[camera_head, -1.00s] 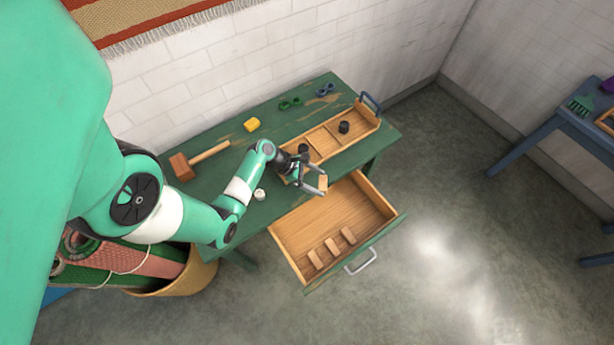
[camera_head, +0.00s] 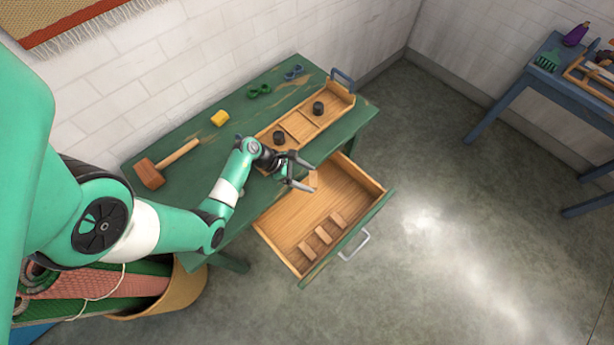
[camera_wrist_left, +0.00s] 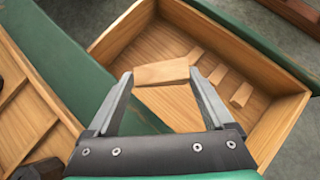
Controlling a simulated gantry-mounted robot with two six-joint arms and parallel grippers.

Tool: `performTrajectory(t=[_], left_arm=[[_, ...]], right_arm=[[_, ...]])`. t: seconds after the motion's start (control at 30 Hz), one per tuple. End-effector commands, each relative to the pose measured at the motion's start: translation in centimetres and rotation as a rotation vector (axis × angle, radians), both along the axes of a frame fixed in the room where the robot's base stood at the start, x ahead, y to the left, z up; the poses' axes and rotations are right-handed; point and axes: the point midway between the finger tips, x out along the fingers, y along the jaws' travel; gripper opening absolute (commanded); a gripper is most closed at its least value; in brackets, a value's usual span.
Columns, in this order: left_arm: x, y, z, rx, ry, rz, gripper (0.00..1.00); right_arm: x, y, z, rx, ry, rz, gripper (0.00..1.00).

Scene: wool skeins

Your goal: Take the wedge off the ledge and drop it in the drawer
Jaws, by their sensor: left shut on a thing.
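The wedge (camera_head: 312,179) is a small light-wood block. My left gripper (camera_head: 310,177) is shut on it, and the wrist view shows the wedge (camera_wrist_left: 161,73) pinched between the two fingertips (camera_wrist_left: 160,76). The drawer (camera_head: 279,242) is a wooden box with a green front and grey handle, pulled out from the green table. The held wedge appears over the drawer's back part; its height above the floor of the drawer is hard to tell. Several similar wooden blocks (camera_head: 323,235) lie in a row near the drawer's front. My right gripper is not in view.
On the green table (camera_head: 203,192) stand a divided wooden tray (camera_head: 342,103) with dark round pieces, a mallet (camera_head: 150,174), a yellow block (camera_head: 219,118) and green and blue items. A basket of rolled rugs (camera_head: 183,293) stands at lower left. The drawer's middle is clear.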

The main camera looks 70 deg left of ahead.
Motion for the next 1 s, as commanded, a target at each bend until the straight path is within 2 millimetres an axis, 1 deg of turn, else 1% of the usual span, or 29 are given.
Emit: performTrajectory(t=[0.03,0.07,0.37,0.4,0.43,0.47,0.67,0.77,0.87,1.0], left_arm=[[0.0,0.0,-0.9,0.000,0.000,0.000,0.33],[0.0,0.0,-1.0,0.000,0.000,0.000,0.33],[0.0,0.0,-0.9,0.001,0.000,0.001,0.33],[0.0,0.0,-0.9,0.001,0.000,0.001,0.93],[0.0,0.0,-0.9,0.001,0.000,0.001,0.98],[0.0,0.0,-0.9,0.001,0.000,0.001,1.00],[0.0,0.0,-0.9,0.001,0.000,0.001,1.00],[-0.3,0.2,-0.4,0.001,0.000,0.003,1.00],[-1.3,0.5,0.8,0.000,-0.001,0.005,1.00],[-3.5,1.3,3.3,0.002,-0.002,0.008,1.00]], right_arm=[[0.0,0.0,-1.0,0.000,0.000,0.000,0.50],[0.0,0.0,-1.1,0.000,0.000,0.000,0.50],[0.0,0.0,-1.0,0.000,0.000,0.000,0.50],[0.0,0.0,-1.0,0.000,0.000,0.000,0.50],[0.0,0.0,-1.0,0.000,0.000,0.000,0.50],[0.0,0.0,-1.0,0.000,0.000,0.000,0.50],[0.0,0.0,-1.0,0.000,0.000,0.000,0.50],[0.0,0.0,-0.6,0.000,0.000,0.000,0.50],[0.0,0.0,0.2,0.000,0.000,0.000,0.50],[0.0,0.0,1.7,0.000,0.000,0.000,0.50]])
